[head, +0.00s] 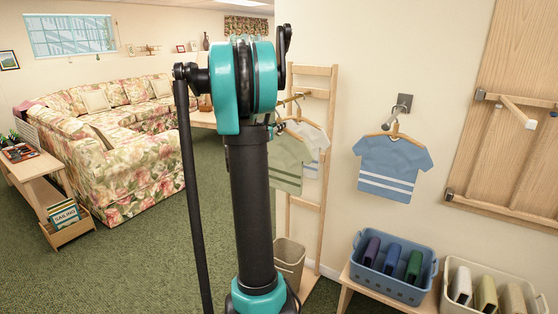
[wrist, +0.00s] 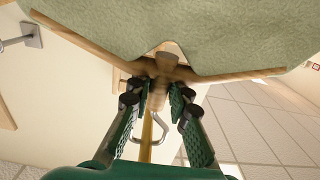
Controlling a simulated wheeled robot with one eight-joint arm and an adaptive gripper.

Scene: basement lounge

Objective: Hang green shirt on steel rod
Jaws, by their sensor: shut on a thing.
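The pale green shirt (head: 288,168) hangs on a wooden hanger, just right of my arm in the head view. In the wrist view the shirt (wrist: 215,35) fills the top. My gripper (wrist: 160,98) is shut on the neck of the wooden hanger (wrist: 218,74), below its metal hook (wrist: 160,127). A light wooden bar (wrist: 147,135) shows by the hook; I cannot tell whether they touch.
A white shirt (head: 316,140) hangs by the wooden ladder rack (head: 325,190), behind the green shirt. A wooden panel with a white-tipped peg (head: 517,115) is at right. A bench holds a blue basket (head: 395,284) and a cream basket (head: 455,300). A bin (head: 289,262) stands below the shirts.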

